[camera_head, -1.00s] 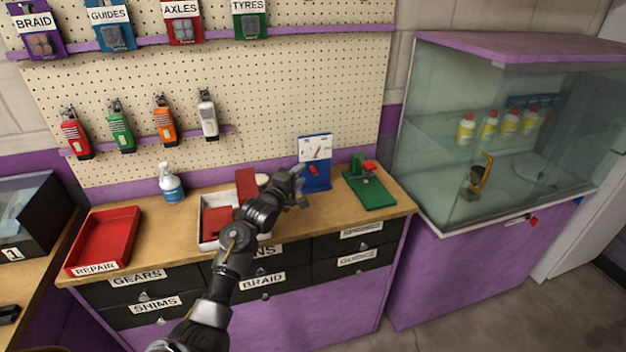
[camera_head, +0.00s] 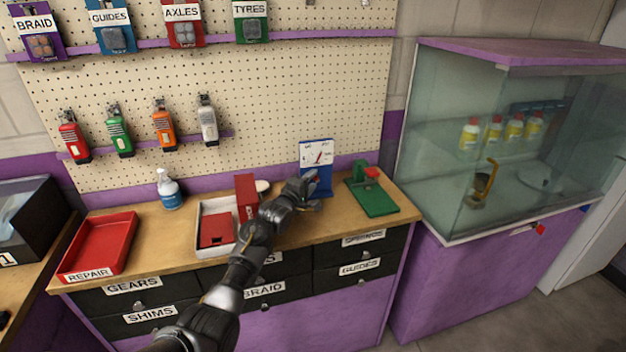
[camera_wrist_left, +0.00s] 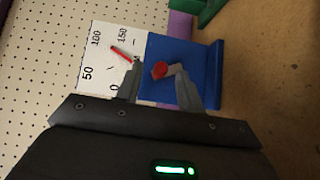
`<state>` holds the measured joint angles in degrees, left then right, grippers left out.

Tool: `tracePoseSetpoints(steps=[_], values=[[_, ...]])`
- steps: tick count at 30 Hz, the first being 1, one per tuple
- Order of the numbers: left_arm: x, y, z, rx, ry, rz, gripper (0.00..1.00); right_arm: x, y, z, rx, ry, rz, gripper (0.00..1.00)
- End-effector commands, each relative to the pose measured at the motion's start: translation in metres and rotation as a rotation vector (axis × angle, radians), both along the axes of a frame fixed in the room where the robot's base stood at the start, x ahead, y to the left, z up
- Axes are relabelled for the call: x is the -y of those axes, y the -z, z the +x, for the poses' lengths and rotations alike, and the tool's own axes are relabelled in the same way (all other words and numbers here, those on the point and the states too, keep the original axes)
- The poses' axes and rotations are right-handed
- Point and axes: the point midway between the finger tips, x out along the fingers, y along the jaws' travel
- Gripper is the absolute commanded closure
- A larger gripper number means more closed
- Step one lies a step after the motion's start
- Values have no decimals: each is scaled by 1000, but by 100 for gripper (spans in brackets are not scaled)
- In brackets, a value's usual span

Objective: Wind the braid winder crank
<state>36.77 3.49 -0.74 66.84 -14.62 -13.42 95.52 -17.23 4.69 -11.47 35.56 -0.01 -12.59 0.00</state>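The braid winder appears as a blue stand (camera_head: 322,188) with a white dial card (camera_head: 316,153) on the workbench, against the pegboard. In the left wrist view its dial (camera_wrist_left: 100,66) has a red needle, and a grey crank with a red knob (camera_wrist_left: 159,70) is on the blue panel (camera_wrist_left: 200,58). My left gripper (camera_head: 314,183) is at the front of the stand in the head view. In the left wrist view its fingers (camera_wrist_left: 160,88) are apart, one on each side of the red knob, with visible gaps. Contact with the crank cannot be told. My right gripper is not in view.
A green fixture (camera_head: 377,198) with a red part stands just right of the winder. A white tray (camera_head: 203,236) with red boxes lies left of my forearm. A red repair tray (camera_head: 130,225) and a spray bottle (camera_head: 169,190) are farther left. A glass cabinet (camera_head: 425,130) stands at right.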

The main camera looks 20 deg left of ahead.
Motion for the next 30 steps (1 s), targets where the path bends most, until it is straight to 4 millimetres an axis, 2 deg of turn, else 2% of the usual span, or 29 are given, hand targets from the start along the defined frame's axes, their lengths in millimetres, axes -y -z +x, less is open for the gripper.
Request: tracePoseSetpoints(steps=[6, 15, 17, 24, 28, 30], values=[[3, 1, 14, -1, 0, 0, 62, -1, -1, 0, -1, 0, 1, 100], [4, 1, 16, 0, -1, 1, 62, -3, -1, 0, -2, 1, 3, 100], [4, 1, 16, 0, 0, 1, 67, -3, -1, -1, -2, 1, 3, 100], [4, 1, 16, -1, 0, 0, 99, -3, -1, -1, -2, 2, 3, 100], [4, 0, 16, -2, 0, 2, 100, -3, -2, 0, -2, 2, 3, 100], [4, -4, 17, -12, -1, 17, 100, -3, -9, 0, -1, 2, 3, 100]])
